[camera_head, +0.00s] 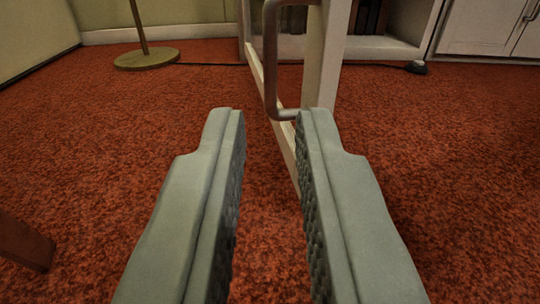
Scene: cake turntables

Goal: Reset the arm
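My gripper (270,115) is in the middle of the view, its two grey-green fingers apart with nothing between them. It points forward over a red carpet (120,160). A bent metal handle (268,60) shows just beyond the fingertips, on a white frame or open door (322,60). The right fingertip overlaps the handle's lower end in the picture; I cannot tell whether they touch. No cake turntable is in view.
A white cabinet (385,46) with dark items inside stands behind the frame, and a closed white cabinet door (478,25) is at the upper right. A round lamp base (147,60) stands at the upper left. A brown wooden leg (25,243) is at the lower left. Carpet on the right is clear.

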